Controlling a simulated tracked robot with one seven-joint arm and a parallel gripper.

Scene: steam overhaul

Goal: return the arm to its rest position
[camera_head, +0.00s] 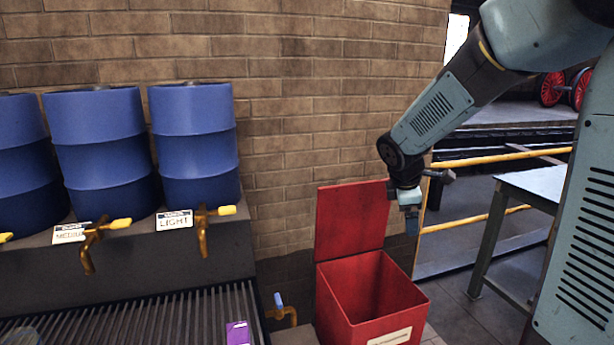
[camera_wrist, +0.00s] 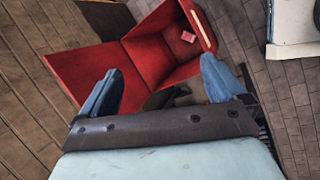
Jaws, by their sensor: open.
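My gripper (camera_head: 410,222) hangs from my arm above the right side of a red bin (camera_head: 372,325) with its lid (camera_head: 350,220) raised against the brick wall. In the wrist view my gripper (camera_wrist: 160,92) has its two blue fingers spread wide apart, with nothing between them. The open red bin (camera_wrist: 170,50) lies beyond the fingers there. A small pinkish-red item (camera_wrist: 188,37) lies inside the bin. My arm reaches in from the upper right in the head view.
Blue drums (camera_head: 195,140) with brass taps stand on a ledge at the left, above a grated tray (camera_head: 150,315) holding a purple item (camera_head: 238,333). A yellow railing (camera_head: 490,158) and a grey table (camera_head: 535,185) stand at the right. Floor shows between bin and table.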

